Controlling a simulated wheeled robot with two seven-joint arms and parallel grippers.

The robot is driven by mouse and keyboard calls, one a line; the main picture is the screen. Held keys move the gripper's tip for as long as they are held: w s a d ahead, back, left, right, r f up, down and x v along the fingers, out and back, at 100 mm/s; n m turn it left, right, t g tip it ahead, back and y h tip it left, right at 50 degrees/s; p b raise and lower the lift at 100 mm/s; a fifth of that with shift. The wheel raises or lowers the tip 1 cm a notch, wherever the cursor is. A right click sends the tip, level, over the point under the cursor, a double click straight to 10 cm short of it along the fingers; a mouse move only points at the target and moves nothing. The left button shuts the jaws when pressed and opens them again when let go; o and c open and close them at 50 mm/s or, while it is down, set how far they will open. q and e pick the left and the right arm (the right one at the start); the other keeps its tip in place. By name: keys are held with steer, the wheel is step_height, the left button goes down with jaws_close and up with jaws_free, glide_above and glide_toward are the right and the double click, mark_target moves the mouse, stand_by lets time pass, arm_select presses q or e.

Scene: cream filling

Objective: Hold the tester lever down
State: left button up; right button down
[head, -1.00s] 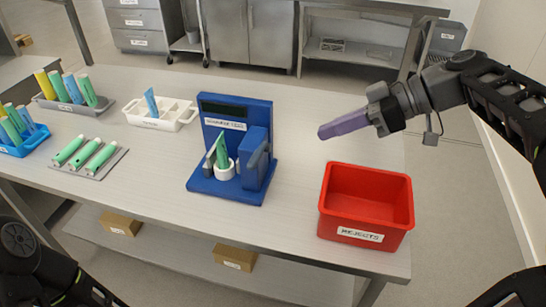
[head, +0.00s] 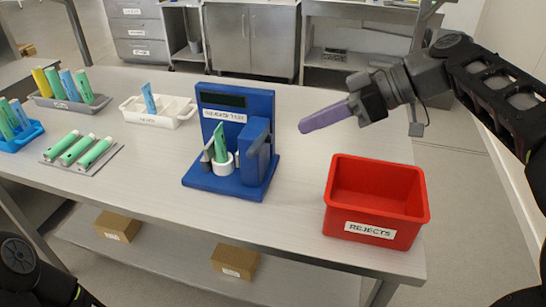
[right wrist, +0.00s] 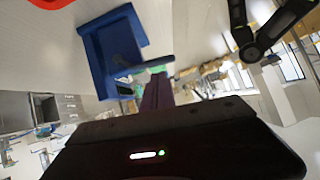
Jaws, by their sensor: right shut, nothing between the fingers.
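The blue tester (head: 224,98) stands on the table, with a dark display on its upper panel. A green tube (head: 220,143) stands in its white round holder (head: 221,167). A grey lever-like part (head: 257,143) shows on the tester's right-hand block. My right gripper (head: 306,125), with purple fingers, is shut and empty in the air to the right of the tester, apart from it. In the right wrist view, the purple fingers (right wrist: 156,94) point toward the blue tester (right wrist: 95,55). My left gripper is out of view; only part of my left arm shows at the lower left.
A red rejects bin (head: 334,208) stands at the table's front right. A white tray (head: 175,123), a grey rack, a blue rack and a grey mat (head: 52,160) with green tubes lie to the left. The table between tester and bin is clear.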

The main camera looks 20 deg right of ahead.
mark_target(260, 146)
steer(key=p+x, duration=0.1)
steer(key=x, duration=0.6)
steer(key=shift+w+a+f+p, duration=0.15)
steer(key=shift+a+f+p, duration=0.05)
steer(key=shift+a+p, duration=0.1)
steer(key=shift+w+a+f, duration=0.2)
steer(key=shift+a+f, duration=0.1)
steer(key=shift+a, duration=0.1)
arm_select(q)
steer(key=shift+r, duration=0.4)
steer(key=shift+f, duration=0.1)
arm_select(e)
steer(key=shift+f, duration=0.1)
